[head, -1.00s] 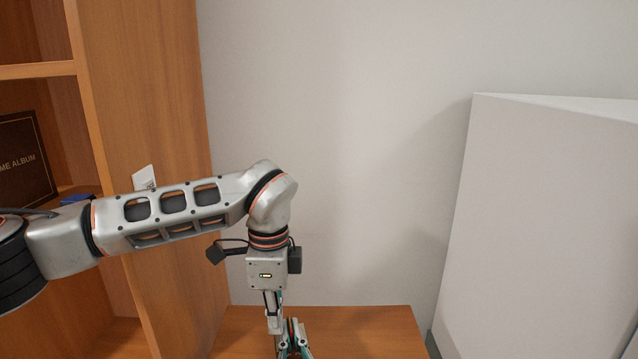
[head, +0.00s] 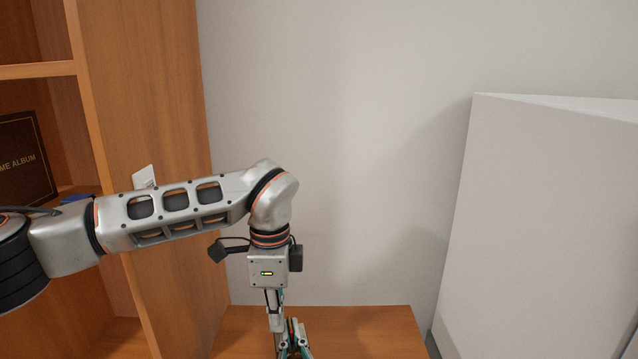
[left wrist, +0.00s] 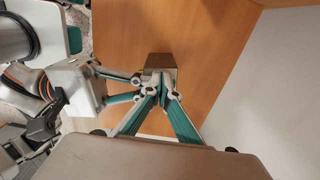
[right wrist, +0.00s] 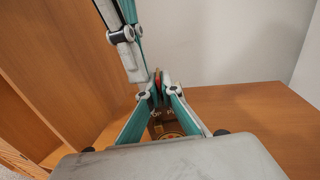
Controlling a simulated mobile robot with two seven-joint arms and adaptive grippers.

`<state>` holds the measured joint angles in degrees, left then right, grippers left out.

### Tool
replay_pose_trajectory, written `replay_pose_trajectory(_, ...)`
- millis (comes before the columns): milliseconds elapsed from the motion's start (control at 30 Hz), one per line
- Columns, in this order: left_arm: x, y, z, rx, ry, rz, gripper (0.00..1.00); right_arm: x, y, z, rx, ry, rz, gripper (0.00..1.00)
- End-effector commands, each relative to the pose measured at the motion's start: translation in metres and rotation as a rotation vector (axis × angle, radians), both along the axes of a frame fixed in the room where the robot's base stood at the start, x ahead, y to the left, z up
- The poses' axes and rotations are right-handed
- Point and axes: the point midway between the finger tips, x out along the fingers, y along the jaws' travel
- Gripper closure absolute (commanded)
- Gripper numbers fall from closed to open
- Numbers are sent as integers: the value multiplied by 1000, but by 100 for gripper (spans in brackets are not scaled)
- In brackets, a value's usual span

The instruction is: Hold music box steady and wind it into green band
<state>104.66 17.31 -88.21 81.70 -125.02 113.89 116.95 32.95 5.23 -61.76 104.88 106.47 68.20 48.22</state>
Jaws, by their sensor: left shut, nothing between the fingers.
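In the head view the left gripper (head: 281,338) reaches down at the bottom edge.
The wooden table (head: 365,325) is clear to the right of the grippers. A wooden shelf unit (head: 165,150) with a dark album (head: 25,162) stands at left. A large white panel (head: 545,220) stands at right, before a plain wall (head: 340,120). The two grippers are very close together.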

Motion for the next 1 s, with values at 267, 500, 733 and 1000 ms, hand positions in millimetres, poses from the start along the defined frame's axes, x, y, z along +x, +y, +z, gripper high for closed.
replay_pose_trajectory(267, 8, 1, 0, 1, -1, 1, 100, 0, 0, 0, 0, 0, 0, 100)
replay_pose_trajectory(500, 13, 0, 0, 1, 0, 1, 100, 0, 0, 0, 0, 0, 0, 100)
replay_pose_trajectory(733, 16, -1, 0, 1, 0, -1, 100, 0, 0, 0, 0, 0, 0, 100)
replay_pose_trajectory(1000, 16, -1, 0, 1, 0, 0, 100, 0, 0, 0, 0, 0, 0, 100)
